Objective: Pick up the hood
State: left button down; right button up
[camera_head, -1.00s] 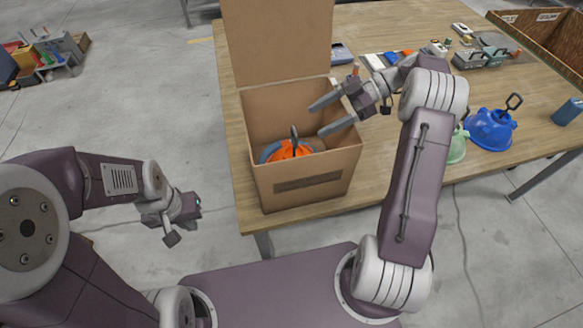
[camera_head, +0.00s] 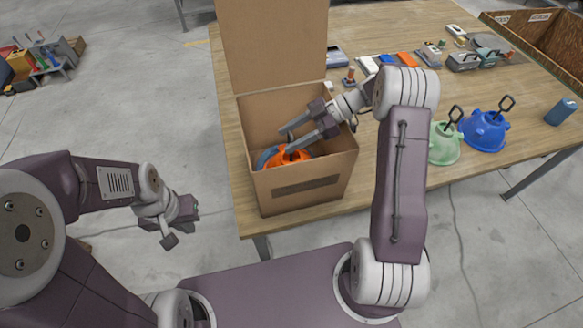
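An orange hood (camera_head: 284,160) lies low inside the open cardboard box (camera_head: 300,191), with a blue piece (camera_head: 265,157) beside it at its left. My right gripper (camera_head: 287,141) is open, reaching into the box from the right, with its fingertips just above the orange hood. The fingers mostly hide the hood's dark handle, and contact cannot be told. A green hood (camera_head: 443,151) and a blue hood (camera_head: 484,134), both with dark loop handles, stand on the table at right. My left gripper (camera_head: 184,222) is open and empty, left of the table above the floor.
The wooden table (camera_head: 375,30) carries the box near its left front, with its tall lid raised at the back. Several small tools and devices (camera_head: 405,60), a blue cup (camera_head: 560,112) and a brown bin (camera_head: 540,45) lie further right.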

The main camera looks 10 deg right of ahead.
grip_shut()
jog(key=shift+r, duration=0.1)
